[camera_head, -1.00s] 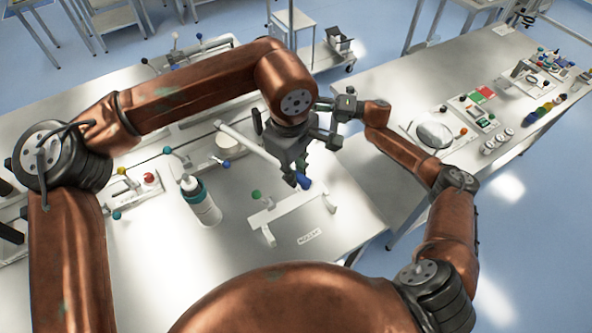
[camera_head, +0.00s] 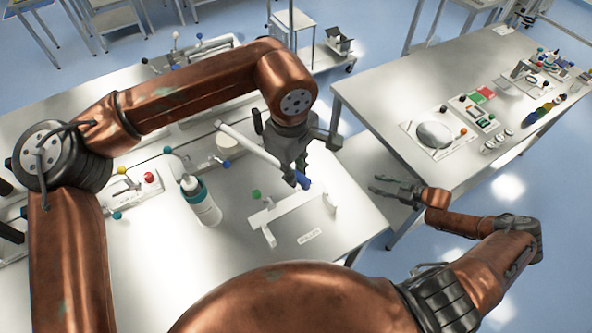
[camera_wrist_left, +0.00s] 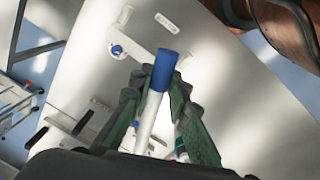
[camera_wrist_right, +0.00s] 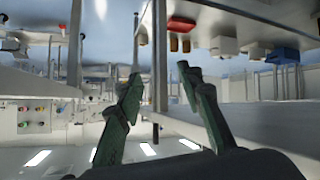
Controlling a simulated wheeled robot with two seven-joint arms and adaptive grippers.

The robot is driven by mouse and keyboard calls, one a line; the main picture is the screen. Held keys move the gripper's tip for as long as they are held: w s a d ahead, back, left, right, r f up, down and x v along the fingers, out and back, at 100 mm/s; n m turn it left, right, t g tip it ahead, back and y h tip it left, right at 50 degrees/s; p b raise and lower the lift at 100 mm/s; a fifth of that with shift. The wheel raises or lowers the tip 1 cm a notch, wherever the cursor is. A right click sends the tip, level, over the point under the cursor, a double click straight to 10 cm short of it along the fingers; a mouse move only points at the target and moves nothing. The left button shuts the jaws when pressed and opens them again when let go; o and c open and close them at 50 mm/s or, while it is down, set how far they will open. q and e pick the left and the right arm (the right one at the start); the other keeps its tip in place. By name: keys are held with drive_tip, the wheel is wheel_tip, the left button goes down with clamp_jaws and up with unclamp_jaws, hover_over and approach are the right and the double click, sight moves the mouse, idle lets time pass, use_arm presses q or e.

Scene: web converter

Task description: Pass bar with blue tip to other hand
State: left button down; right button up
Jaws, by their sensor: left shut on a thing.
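The white bar with a blue tip (camera_head: 250,147) is held above the near table, slanting down to the right. Its blue tip also shows in the left wrist view (camera_wrist_left: 164,66). My left gripper (camera_head: 297,172) is shut on the bar close to the blue end. My right gripper (camera_head: 378,184) is open and empty, out past the table's right edge and well apart from the bar. In the right wrist view its fingers (camera_wrist_right: 160,85) are spread with nothing between them.
A white cradle (camera_head: 296,206) with upright ends stands on the near table below the bar, with a label plate in front. A white bottle (camera_head: 201,203) stands left of it. A second table (camera_head: 385,100) with several small items is at the right, across a gap.

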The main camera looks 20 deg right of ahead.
drive_tip(key=s+d+f+m+g+h, duration=0.1)
drive_tip(key=s+d+f+m+h, duration=0.2)
drive_tip(key=s+f, duration=0.45)
drive_tip(key=s+a+f+m+g+h, duration=0.1)
drive_tip(key=s+a+f, duration=0.1)
drive_tip(key=s+f, duration=0.35)
drive_tip(key=s+a+f+m, duration=0.1)
drive_tip(key=s+a+f, duration=0.1)
drive_tip(key=f, duration=0.6)
drive_tip(key=s+a+f+g+h, duration=0.1)
drive_tip(key=s+a+f, duration=0.15)
drive_tip(key=f, duration=0.45)
drive_tip(key=s+a+f+g, duration=0.2)
drive_tip(key=s+a+f, duration=0.2)
drive_tip(key=s, duration=0.5)
drive_tip(key=s+a+f+m+g, duration=0.1)
drive_tip(key=s+a+f+g, duration=0.1)
drive_tip(key=s+a+f, duration=0.3)
drive_tip(key=s+a+f+m+g, duration=0.1)
drive_tip(key=s+a+f, duration=0.4)
drive_tip(key=s+a, duration=0.5)
drive_tip(key=s+g, duration=0.1)
drive_tip(key=s, duration=0.2)
drive_tip(key=shift+a+f, duration=0.15)
drive_tip(key=shift+a, duration=0.2)
drive_tip(key=shift+s, duration=0.1)
